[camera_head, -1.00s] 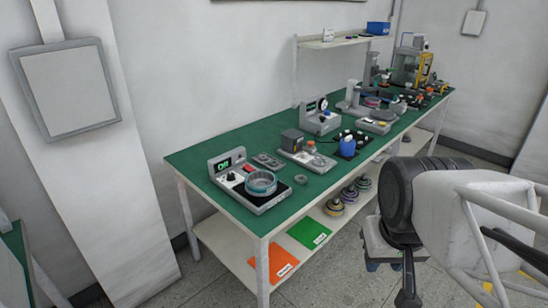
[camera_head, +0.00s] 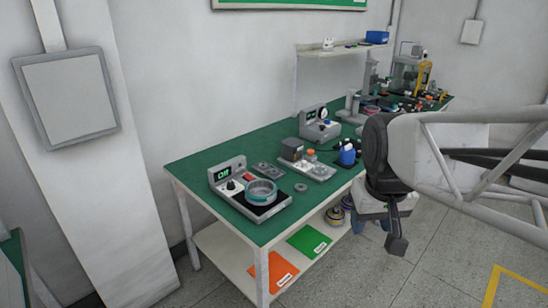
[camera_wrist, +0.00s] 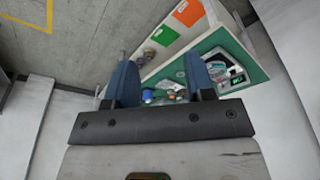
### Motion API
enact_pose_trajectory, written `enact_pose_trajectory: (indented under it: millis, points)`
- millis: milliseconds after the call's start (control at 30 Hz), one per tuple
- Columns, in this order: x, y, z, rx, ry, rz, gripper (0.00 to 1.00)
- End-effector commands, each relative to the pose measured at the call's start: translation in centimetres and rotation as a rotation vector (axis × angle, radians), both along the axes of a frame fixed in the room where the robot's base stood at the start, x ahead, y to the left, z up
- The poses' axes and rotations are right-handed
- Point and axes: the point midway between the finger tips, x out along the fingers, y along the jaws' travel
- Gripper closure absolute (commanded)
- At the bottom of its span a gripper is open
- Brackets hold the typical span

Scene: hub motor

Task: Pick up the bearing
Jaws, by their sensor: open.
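A small grey ring (camera_head: 300,187), which looks like the bearing, lies flat on the green bench top right of the heater unit. A larger teal and silver ring (camera_head: 261,190) sits on the black plate of that unit (camera_head: 226,185), whose display looks to read "Off". In the wrist view, the unit (camera_wrist: 238,80) shows beyond the right finger. My gripper (camera_wrist: 160,62) is open and empty, with two blue fingers apart. In the head view, my gripper (camera_head: 371,224) is beyond the bench's front edge, right of the small ring and well apart from it.
The green bench (camera_head: 215,155) also holds a grey plate with holes (camera_head: 267,171), a tray unit (camera_head: 312,168), a blue bottle (camera_head: 347,154) and a gauge stand (camera_head: 318,126). The lower shelf carries orange (camera_head: 272,271) and green (camera_head: 309,240) sheets. Bench top around the small ring is clear.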

Motion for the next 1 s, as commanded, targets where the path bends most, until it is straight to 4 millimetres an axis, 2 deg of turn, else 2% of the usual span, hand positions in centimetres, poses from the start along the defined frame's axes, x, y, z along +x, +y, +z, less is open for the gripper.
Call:
enact_pose_trajectory:
  millis: [33,467,1000]
  points:
    - [1.2,0.1,0.3,-0.001,0.005,0.009,0.51]
    - [10.7,1.1,2.6,-0.014,0.030,0.096,0.51]
    - [23.0,2.9,3.1,-0.029,0.063,0.207,0.51]
